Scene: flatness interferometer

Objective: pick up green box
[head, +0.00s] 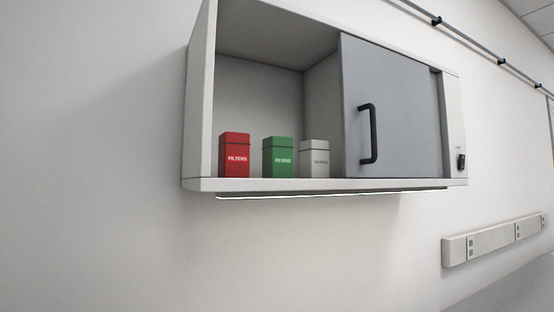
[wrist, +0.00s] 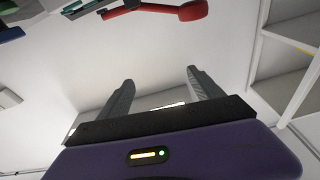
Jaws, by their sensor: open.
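The green box (head: 278,157), labelled FILTERS, stands upright on the floor of the wall cabinet (head: 198,100). It is between a red box (head: 235,155) on its left and a light grey box (head: 314,158) on its right, with small gaps. All three are in the open left part of the cabinet. My gripper (wrist: 158,88) shows only in the wrist view, with its two fingers apart and nothing between them. I cannot make out the green box in the wrist view, and the gripper is not in the head view.
A grey sliding door (head: 390,110) with a black handle (head: 368,134) covers the cabinet's right part. A socket rail (head: 492,239) runs along the wall at lower right. In the wrist view, a red object (wrist: 155,10) is at the top and white shelving (wrist: 285,60) at right.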

